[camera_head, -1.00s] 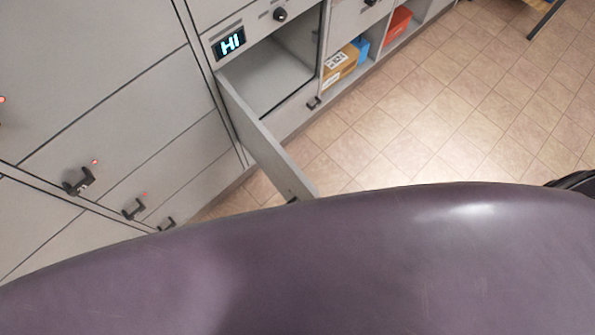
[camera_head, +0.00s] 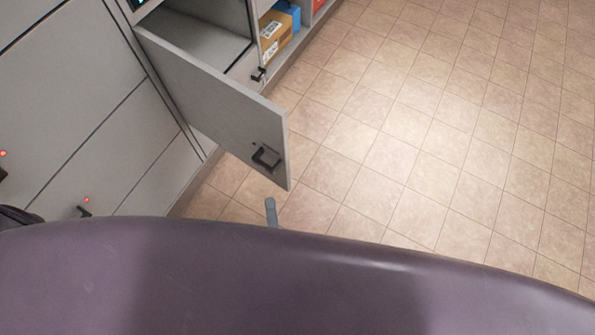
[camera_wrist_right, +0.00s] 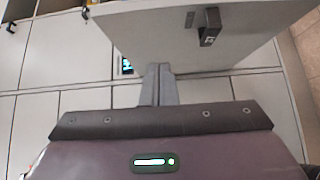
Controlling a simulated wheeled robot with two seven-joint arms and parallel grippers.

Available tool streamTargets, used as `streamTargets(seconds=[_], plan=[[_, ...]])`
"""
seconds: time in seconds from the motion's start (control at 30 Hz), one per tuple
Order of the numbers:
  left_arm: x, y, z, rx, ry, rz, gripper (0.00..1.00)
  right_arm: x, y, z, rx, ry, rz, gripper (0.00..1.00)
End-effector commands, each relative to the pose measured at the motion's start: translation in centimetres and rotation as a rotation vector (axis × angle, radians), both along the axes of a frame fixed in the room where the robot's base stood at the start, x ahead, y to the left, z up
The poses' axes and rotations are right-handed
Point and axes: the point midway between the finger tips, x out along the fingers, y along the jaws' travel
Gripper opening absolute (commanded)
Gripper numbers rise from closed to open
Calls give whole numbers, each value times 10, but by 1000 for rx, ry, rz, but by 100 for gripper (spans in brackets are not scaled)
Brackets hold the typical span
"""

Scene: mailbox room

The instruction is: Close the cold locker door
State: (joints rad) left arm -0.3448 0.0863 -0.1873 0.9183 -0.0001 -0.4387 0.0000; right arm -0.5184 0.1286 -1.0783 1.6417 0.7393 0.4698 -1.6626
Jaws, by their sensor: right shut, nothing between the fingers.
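The cold locker door (camera_head: 215,100) is a grey panel standing open, hinged at its left on the locker front. Its outer face carries a black handle (camera_head: 266,157) near the free edge. The door also fills the upper part of the right wrist view (camera_wrist_right: 165,35), with its handle (camera_wrist_right: 208,28) at upper right. My right gripper (camera_wrist_right: 158,72) is shut and empty, its fingers pointing toward the door; I cannot tell whether they touch it. In the head view only a grey tip of the right gripper (camera_head: 271,210) shows, below the door's free corner. My left gripper is not in view.
The cold locker compartment (camera_head: 205,35) looks empty where visible. Beside it, an open shelf holds a cardboard box (camera_head: 275,38) and a blue box (camera_head: 291,14). Closed grey lockers (camera_head: 75,90) line the left. Tiled floor (camera_head: 430,130) on the right is clear. My purple body hides the foreground.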

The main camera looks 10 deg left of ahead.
Motion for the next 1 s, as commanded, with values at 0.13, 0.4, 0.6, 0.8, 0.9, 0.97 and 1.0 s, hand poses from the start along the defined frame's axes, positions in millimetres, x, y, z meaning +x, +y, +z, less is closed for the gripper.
streamTargets(seconds=[0.13, 0.4, 0.6, 0.8, 0.9, 0.97, 1.0], plan=[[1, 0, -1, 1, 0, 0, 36, 8, 4, 6, -6, -18, -5, 0], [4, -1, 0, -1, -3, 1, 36, 57, 21, 6, -5, -17, -4, 0], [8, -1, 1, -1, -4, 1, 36, 96, 35, 6, -5, -16, -4, 0], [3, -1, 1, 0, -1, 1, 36, 120, 21, 5, -6, -13, -2, 0], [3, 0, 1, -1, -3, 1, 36, 127, 18, 5, -6, -13, -2, 0], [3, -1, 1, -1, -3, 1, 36, 129, 17, 5, -6, -13, -2, 0], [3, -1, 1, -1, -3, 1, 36, 129, 16, 5, -6, -13, -2, 0]])
